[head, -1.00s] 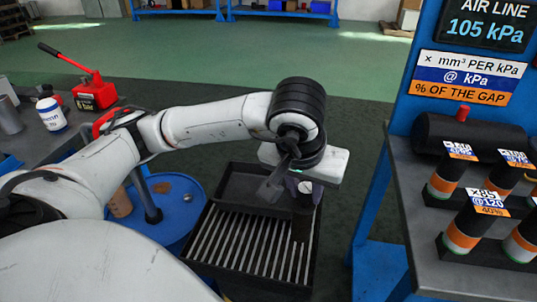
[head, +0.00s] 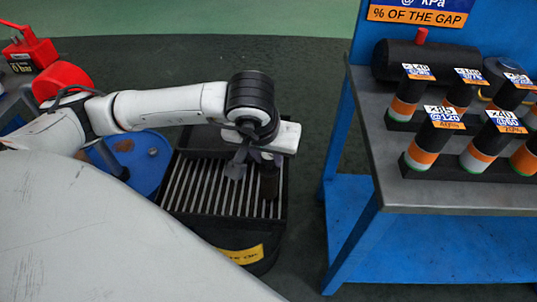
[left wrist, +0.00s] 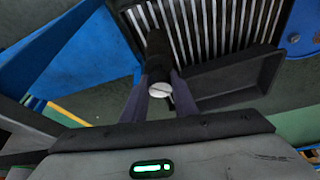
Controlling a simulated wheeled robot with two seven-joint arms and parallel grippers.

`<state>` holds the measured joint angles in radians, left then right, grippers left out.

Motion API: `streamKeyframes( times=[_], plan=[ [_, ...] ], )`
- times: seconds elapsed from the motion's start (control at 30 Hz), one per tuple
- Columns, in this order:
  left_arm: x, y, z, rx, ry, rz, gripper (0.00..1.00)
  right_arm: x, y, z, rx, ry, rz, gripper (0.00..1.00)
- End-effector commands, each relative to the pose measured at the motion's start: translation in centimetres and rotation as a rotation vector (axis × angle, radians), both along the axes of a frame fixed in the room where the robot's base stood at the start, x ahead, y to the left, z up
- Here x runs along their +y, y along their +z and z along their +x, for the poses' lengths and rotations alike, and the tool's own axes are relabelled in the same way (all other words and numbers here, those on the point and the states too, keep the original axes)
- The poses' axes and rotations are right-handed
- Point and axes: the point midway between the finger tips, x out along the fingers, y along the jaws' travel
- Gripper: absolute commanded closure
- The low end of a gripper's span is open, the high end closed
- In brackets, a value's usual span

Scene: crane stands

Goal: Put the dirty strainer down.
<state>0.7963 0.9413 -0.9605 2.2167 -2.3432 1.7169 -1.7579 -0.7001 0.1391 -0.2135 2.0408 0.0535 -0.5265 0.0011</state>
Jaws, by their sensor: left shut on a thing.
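The dirty strainer (head: 269,183) is a dark brown-black cylinder hanging upright below my left gripper (head: 256,164) in the head view. In the left wrist view my left gripper (left wrist: 160,92) has its two fingers closed around the strainer (left wrist: 158,50), whose pale slotted end faces the camera. Beneath it is a black tray with pale slats (head: 195,187). The strainer is over the tray's right part; I cannot tell whether its lower end touches the slats. My right gripper is not in view.
A blue drum (head: 145,160) stands left of the tray. A yellow label (head: 241,258) is on the tray's front. A blue-legged bench (head: 455,195) at right carries several banded, tagged cylinders (head: 429,135) in black holders and a black tank (head: 405,62). Dark floor lies between tray and bench.

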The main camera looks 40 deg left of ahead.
Motion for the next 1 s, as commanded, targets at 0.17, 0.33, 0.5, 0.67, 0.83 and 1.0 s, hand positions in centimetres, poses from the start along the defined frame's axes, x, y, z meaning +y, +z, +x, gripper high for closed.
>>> streamKeyframes(
  times=[0.17,0.33,0.5,0.67,0.83,1.0],
  plan=[
    [0.0,-0.2,0.0,0.001,0.000,0.000,0.58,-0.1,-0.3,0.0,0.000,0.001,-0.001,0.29],
    [0.0,-0.2,0.0,0.001,0.000,0.000,0.56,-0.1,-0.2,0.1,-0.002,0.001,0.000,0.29],
    [0.0,0.0,0.0,0.001,0.000,0.001,0.56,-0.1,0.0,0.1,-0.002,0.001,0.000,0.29],
    [-0.2,1.5,-0.4,-0.003,-0.001,-0.001,0.56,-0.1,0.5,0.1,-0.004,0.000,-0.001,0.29],
    [-0.7,5.0,-1.6,-0.006,-0.002,-0.001,0.56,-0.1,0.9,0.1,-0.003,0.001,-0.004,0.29],
    [-1.2,8.3,-3.0,-0.006,-0.002,-0.002,0.56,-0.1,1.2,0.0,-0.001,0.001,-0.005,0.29]
  ],
)
